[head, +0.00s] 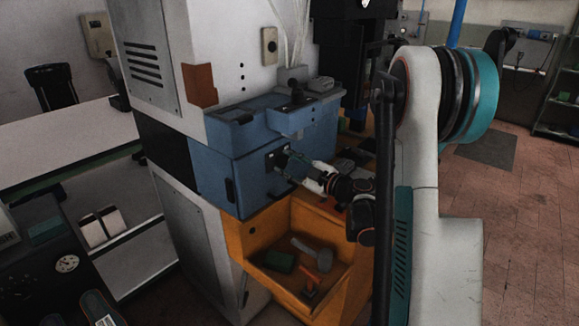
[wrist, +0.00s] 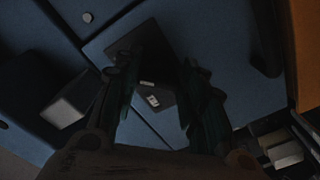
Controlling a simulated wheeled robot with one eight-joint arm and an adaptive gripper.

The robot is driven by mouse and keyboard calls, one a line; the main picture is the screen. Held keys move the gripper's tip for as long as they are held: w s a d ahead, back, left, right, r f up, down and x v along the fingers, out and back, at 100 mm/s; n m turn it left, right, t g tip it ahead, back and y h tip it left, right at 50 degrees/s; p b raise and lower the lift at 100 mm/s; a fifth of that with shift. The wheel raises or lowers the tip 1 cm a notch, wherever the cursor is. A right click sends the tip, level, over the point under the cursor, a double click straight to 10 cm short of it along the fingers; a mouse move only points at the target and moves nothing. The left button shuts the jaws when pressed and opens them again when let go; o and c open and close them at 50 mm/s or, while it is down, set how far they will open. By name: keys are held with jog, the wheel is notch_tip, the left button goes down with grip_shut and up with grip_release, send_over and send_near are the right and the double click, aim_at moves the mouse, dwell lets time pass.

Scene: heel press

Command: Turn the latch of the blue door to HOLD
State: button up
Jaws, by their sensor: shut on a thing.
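The blue door (head: 238,182) is on the front of the tall press cabinet and looks closed. Its latch sits on a small dark plate (wrist: 148,42) at the door's right part. My gripper (head: 283,164) reaches the plate from the right. In the wrist view its two dark fingers (wrist: 160,88) stand on either side of the plate's middle and are shut on the latch. The latch is mostly hidden in shadow between the fingers, so I cannot tell its angle. Small white labels (wrist: 152,100) show on the plate, too small to read.
A white bench (head: 70,148) is at left; open floor (head: 500,220) lies at right.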

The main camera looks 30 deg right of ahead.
dwell(0.4)
jog(key=o, duration=1.1)
jog(key=shift+f, duration=0.1)
jog(key=shift+c, duration=0.2)
jog(key=v, duration=1.2)
